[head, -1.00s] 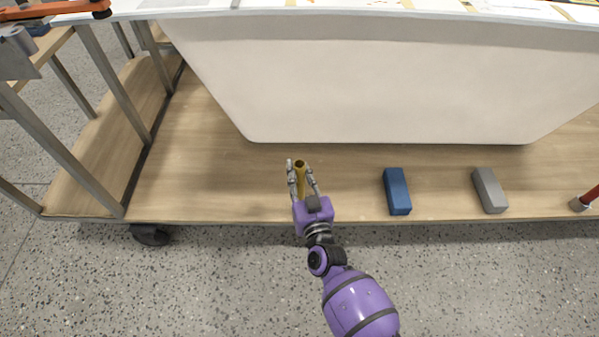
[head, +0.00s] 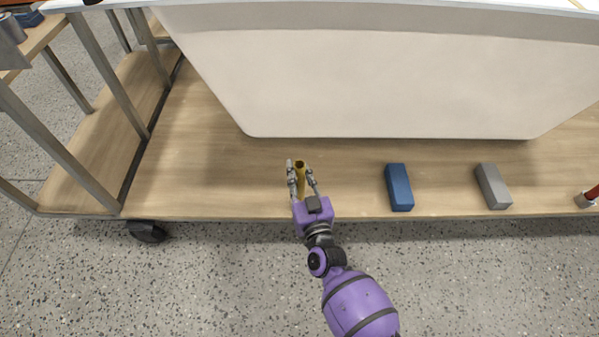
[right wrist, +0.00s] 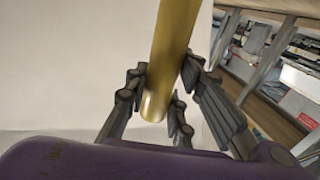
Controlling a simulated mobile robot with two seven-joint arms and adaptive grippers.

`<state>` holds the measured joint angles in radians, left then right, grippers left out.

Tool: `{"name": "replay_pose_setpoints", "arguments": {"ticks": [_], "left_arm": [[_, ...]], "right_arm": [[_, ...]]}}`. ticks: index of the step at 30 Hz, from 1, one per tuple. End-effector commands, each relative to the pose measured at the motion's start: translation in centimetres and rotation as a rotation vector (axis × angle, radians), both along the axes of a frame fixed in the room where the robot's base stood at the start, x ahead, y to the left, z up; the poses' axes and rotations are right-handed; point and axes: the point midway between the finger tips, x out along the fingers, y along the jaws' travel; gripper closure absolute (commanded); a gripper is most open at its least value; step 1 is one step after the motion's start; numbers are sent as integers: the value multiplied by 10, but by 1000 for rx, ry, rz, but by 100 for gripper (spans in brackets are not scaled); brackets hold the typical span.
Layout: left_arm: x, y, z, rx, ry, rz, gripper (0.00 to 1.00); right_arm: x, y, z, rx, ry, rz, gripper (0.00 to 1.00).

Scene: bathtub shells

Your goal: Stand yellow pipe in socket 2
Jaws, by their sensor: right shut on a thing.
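The yellow pipe (head: 300,166) is a dull gold tube with a dark open end facing up in the head view. My right gripper (head: 300,174) is shut on it, with a finger on each side. The pipe looks roughly upright, in front of the pale tub. In the right wrist view the pipe (right wrist: 174,45) runs from the top edge down between the fingers (right wrist: 164,90), and its rounded lower end shows there. I cannot make out any socket or its number. My left gripper is not in view.
A pale bathtub shell (head: 370,85) stands over the wooden cart deck (head: 220,180). A blue block (head: 399,187) and a grey block (head: 493,186) lie right of my gripper. A red rod with a grey end (head: 588,197) shows at the right edge. Metal posts (head: 110,80) stand left.

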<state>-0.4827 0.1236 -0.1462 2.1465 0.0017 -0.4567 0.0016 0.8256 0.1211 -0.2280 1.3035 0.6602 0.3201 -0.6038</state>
Motion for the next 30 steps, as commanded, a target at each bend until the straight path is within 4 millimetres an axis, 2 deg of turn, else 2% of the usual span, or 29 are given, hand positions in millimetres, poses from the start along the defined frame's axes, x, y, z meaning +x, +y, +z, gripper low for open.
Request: {"name": "replay_pose_setpoints", "arguments": {"ticks": [17, 18, 23, 30], "left_arm": [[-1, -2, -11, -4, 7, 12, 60], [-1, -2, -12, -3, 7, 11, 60], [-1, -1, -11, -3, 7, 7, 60], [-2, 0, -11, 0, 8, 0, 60]], "right_arm": [[0, 0, -16, 1, 1, 0, 100], [0, 0, -16, 1, 1, 0, 76], [0, 0, -15, 1, 0, 0, 55], [0, 0, -15, 0, 1, 0, 55]]}}
